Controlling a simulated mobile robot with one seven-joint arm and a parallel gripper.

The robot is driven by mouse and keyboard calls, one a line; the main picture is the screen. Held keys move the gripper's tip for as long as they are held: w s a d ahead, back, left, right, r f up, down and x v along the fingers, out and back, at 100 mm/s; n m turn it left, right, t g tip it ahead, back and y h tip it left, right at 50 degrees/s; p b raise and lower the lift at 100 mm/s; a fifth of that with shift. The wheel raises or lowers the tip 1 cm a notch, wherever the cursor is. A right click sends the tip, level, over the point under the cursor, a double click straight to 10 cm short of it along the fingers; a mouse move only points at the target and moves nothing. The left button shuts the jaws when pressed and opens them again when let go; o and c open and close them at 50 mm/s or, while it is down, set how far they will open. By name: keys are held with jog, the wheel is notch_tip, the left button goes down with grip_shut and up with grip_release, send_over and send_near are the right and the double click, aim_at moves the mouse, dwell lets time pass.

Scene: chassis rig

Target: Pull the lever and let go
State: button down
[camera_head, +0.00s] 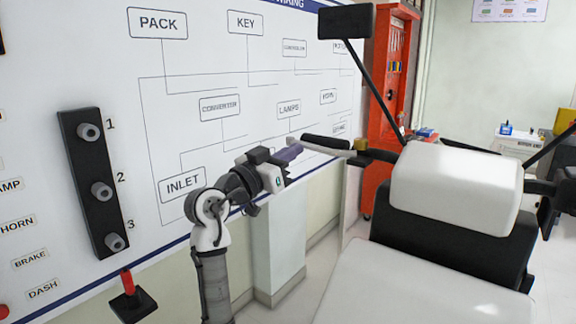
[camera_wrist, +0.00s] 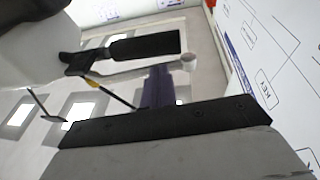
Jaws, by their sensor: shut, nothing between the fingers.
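The lever (camera_head: 326,151) is a pale, slim bar beside the black handlebar grip (camera_head: 325,142). In the wrist view the lever (camera_wrist: 135,66) runs alongside the grip (camera_wrist: 145,45) and ends in a round knob (camera_wrist: 188,62). My gripper (camera_head: 297,149) has purple fingers at the lever's outer end in the head view. In the wrist view its fingers (camera_wrist: 159,72) are shut with nothing between them, and the tip overlaps the lever close to the knob. I cannot tell whether they touch.
A mirror (camera_head: 346,21) stands above the handlebar on a thin stalk. The wiring board (camera_head: 205,75) is close on the left, with a black socket strip (camera_head: 85,160). A red cabinet (camera_head: 395,60) stands behind.

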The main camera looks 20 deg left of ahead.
jog(key=shift+w+d, duration=0.1)
jog(key=shift+w, duration=0.45)
jog(key=shift+d+r, duration=0.1)
jog(key=shift+r, duration=0.05)
dwell(0.7)
